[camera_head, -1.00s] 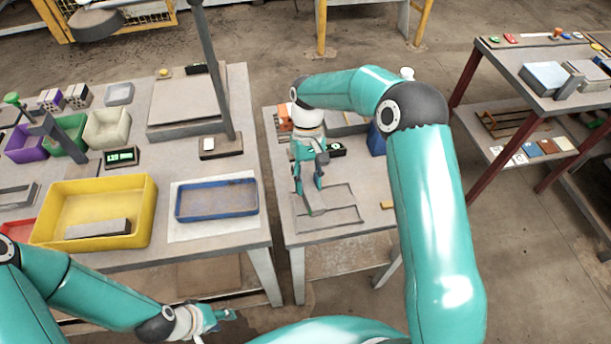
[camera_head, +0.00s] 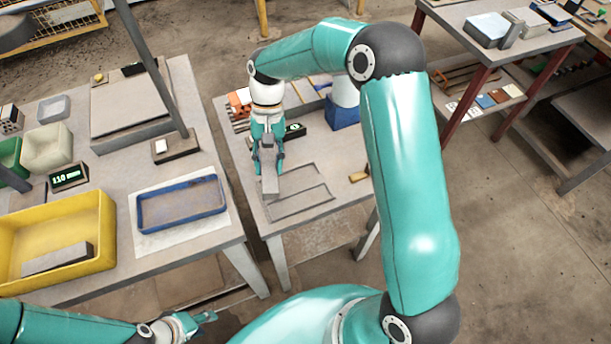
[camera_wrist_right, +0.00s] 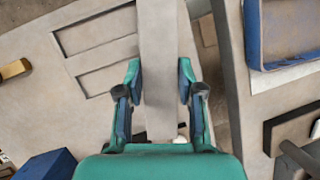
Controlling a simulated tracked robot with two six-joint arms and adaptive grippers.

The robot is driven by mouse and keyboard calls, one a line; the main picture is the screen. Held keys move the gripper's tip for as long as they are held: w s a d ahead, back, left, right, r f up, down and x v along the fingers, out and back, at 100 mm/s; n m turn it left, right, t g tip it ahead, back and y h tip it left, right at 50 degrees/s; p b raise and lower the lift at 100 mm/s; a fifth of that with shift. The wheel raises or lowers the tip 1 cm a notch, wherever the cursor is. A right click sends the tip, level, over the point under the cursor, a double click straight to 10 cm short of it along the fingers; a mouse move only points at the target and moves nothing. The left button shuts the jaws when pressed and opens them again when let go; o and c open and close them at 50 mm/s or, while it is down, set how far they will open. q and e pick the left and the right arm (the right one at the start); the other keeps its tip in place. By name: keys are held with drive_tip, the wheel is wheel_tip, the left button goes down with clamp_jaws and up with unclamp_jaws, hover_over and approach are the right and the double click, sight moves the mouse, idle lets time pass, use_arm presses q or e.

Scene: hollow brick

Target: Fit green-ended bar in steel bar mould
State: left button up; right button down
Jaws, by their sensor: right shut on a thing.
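My right gripper (camera_head: 268,160) is shut on a grey bar (camera_head: 270,185), held near the left part of the steel bar mould (camera_head: 303,210) on the middle table. No green end is visible on this bar. In the right wrist view the bar (camera_wrist_right: 158,60) runs between the two fingers (camera_wrist_right: 160,90) and out past the top edge. The mould, with two long outlined slots (camera_wrist_right: 104,67), lies left of the bar there; the bar appears outside the slots, its height unclear. My left gripper (camera_head: 205,317) is low at the bottom of the head view; its jaw gap is unclear.
A blue tray (camera_head: 182,223) on a pale sheet and a yellow tray (camera_head: 100,215) holding another grey bar (camera_head: 58,259) stand on the left table. A blue block (camera_head: 342,115) and a small yellow-brown piece (camera_head: 359,176) are near the mould. A floor gap separates the tables.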

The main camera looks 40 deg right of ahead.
drive_tip(key=s+d+r+m+t+y+b, duration=0.15)
drive_tip(key=s+m, duration=0.25)
drive_tip(key=m, duration=0.4)
drive_tip(key=s+d+m+t+b, duration=0.2)
drive_tip(key=s+m+t+b, duration=0.1)
drive_tip(key=s+m, duration=0.3)
drive_tip(key=shift+m, duration=0.6)
drive_tip(key=f+b, duration=0.2)
drive_tip(key=f, duration=0.1)
drive_tip(key=w+f+b, duration=0.1)
drive_tip(key=f+b, duration=0.1)
drive_tip(key=b, duration=0.1)
drive_tip(key=shift+w+a+f, duration=0.15)
drive_tip(key=shift+w+f, duration=0.05)
drive_tip(key=shift+f, duration=0.2)
drive_tip(key=shift+r+p, duration=0.3)
drive_tip(key=shift+r, duration=0.1)
drive_tip(key=shift+a+f, duration=0.1)
drive_tip(key=shift+f, duration=0.35)
drive_tip(key=shift+f+b, duration=0.65)
drive_tip(key=shift+f, duration=0.05)
drive_tip(key=c, duration=0.7)
unclamp_jaws()
drive_tip(key=shift+o, duration=0.2)
